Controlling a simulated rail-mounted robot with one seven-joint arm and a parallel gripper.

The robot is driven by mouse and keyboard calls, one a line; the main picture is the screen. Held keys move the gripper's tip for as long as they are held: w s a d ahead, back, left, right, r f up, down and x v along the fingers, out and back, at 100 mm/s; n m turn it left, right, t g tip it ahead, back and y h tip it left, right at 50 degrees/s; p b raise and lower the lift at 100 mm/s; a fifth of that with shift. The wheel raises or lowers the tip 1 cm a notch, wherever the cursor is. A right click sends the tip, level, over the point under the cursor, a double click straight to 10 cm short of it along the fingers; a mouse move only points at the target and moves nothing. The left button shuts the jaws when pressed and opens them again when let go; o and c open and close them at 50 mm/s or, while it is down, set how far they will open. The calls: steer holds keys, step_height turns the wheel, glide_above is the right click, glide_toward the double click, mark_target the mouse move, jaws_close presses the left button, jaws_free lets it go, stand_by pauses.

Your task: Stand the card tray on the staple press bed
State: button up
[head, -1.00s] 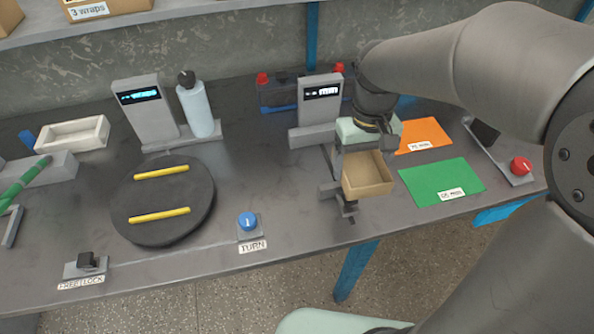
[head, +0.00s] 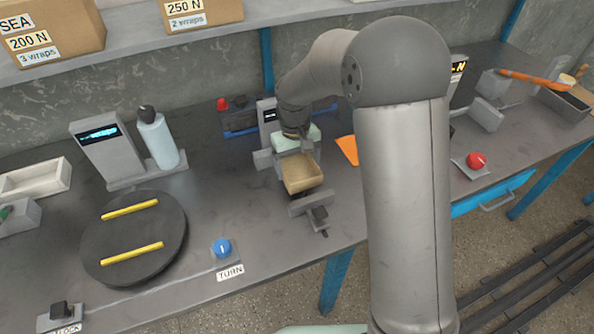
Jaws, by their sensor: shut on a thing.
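The card tray appears to be a small tan open box (head: 303,176), held at about the middle of the bench in the head view. My gripper (head: 298,150) is at its far side, shut on it; the fingers are mostly hidden. The box looks upright, with its open top up. It appears just behind or above a grey clamp-like fixture (head: 311,203) at the bench's front edge; I cannot tell whether they touch. I cannot tell which fixture is the staple press. A base with a red button (head: 476,160) stands right of my arm, which hides part of that area.
A black turntable (head: 134,238) with two yellow bars, a blue button (head: 222,248) and a bottle (head: 157,138) are at left. A grey display unit (head: 107,150) stands beside the bottle. At right are a grey block (head: 487,115) and an orange bar (head: 530,77). Bare bench lies left of the box.

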mark_target(297, 171)
steer(key=shift+w+f, duration=0.2)
steer(key=shift+f, duration=1.55)
steer(key=shift+f, duration=0.15)
steer(key=shift+f, duration=0.1)
steer(key=o, duration=0.9)
step_height(297, 171, up, 12)
steer(key=w+r, duration=0.1)
steer(key=s+d+m, duration=0.2)
steer(key=s+d, duration=0.4)
steer(key=s, duration=0.7)
steer(key=s+d+m+t, duration=0.1)
steer(key=s+d+m, duration=0.1)
steer(key=s+d, duration=0.5)
steer(key=s, duration=0.6)
steer(key=shift+d+t+y, duration=0.15)
steer(key=shift+t+y, duration=0.15)
steer(key=shift+y, duration=0.1)
